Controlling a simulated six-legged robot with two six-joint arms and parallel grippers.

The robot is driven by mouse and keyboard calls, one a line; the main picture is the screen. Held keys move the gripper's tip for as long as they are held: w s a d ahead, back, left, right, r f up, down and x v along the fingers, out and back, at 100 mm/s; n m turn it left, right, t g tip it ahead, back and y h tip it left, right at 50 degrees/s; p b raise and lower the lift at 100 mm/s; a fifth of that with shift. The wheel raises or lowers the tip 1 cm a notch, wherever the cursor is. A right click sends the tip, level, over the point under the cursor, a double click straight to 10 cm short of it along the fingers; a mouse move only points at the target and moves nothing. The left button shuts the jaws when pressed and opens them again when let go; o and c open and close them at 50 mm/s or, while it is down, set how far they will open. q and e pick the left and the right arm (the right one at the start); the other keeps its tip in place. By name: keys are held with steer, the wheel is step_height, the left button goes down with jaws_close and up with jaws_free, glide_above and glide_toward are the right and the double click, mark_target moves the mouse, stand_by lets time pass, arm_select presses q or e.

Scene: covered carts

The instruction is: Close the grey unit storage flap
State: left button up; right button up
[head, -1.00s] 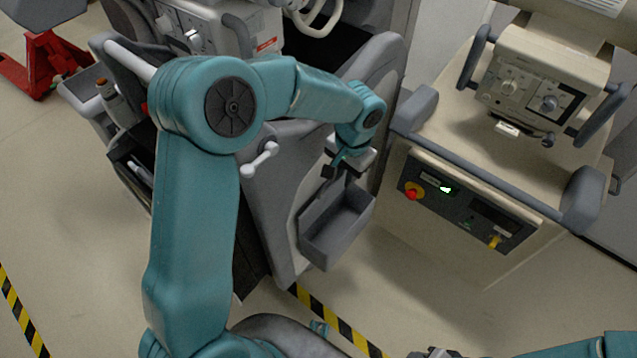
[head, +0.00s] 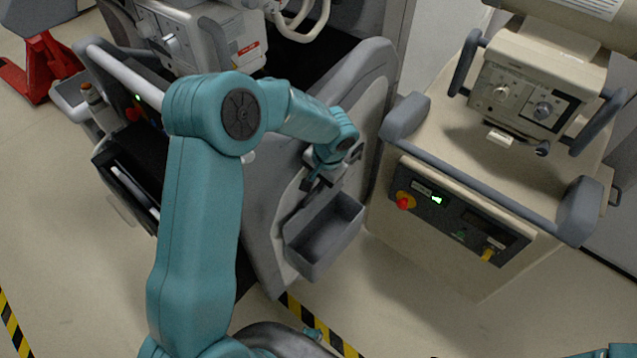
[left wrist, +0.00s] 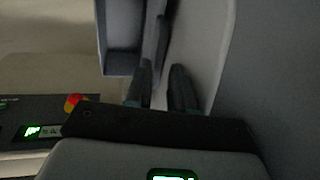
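The grey unit's storage flap (head: 318,243) shows as an open-topped grey bin standing out from the unit's pale grey front panel (head: 270,230). My left gripper (head: 314,184) is at the bin's upper end, close to the panel. In the left wrist view, the gripper's two dark fingers (left wrist: 162,84) stand apart, with part of the bin (left wrist: 121,42) just beyond them. A narrow grey edge shows near the gap between the fingers; I cannot tell whether they touch it. My right gripper is out of view; only a teal piece of my right arm shows at the lower right corner.
A beige cart (head: 440,240) with a grey rail, red knob and lit display stands close on the right. A dark open compartment (head: 135,180) is at the grey unit's left. Floor in front is clear, with yellow-black tape (head: 318,325).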

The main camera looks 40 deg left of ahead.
arm_select(q)
steer(key=shift+a+f, duration=0.1)
steer(key=shift+f, duration=0.55)
jaws_close()
